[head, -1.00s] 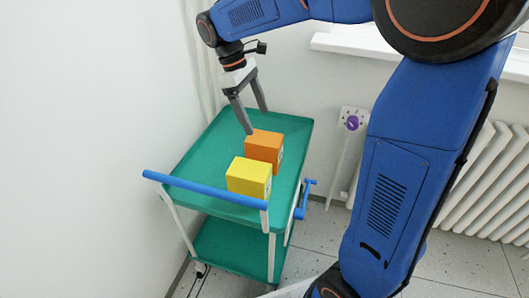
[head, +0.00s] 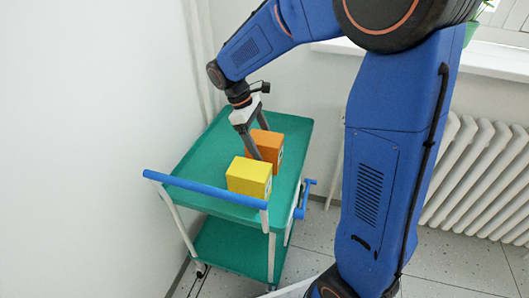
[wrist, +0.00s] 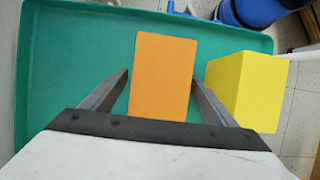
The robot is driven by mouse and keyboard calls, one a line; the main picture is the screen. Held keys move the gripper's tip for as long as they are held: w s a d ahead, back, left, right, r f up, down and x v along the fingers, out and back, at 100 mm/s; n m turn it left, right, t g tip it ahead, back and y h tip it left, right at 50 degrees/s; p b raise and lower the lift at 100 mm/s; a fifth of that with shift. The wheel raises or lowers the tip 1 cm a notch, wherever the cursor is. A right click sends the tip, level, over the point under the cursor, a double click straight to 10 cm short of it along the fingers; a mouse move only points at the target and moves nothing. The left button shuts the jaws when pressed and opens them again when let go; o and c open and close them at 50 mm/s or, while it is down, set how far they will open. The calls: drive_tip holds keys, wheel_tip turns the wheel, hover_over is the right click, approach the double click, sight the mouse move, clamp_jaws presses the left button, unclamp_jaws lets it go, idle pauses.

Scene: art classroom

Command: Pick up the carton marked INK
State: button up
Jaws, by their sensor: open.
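An orange carton (head: 268,142) and a yellow carton (head: 248,178) stand close together on the green top tray of a trolley (head: 210,160). Each has a pale label on its right side in the head view, too small to read, so I cannot tell which is marked INK. My gripper (head: 259,144) is open and points down at the orange carton. In the wrist view my gripper (wrist: 161,78) has one finger on each side of the orange carton (wrist: 163,60). The right finger is in the gap beside the yellow carton (wrist: 248,85). Contact is not visible.
The trolley has a blue handle (head: 205,188) at its near end and a lower green shelf (head: 235,250). A white wall is at the left. A radiator (head: 470,180) and window sill are at the right. The tray's left part is bare.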

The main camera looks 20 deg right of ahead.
sight(269, 157)
drive_tip(key=shift+x, duration=3)
drive_tip(key=shift+c, duration=0.5)
drive_tip(key=c, duration=1.4)
drive_tip(key=shift+r, duration=0.1)
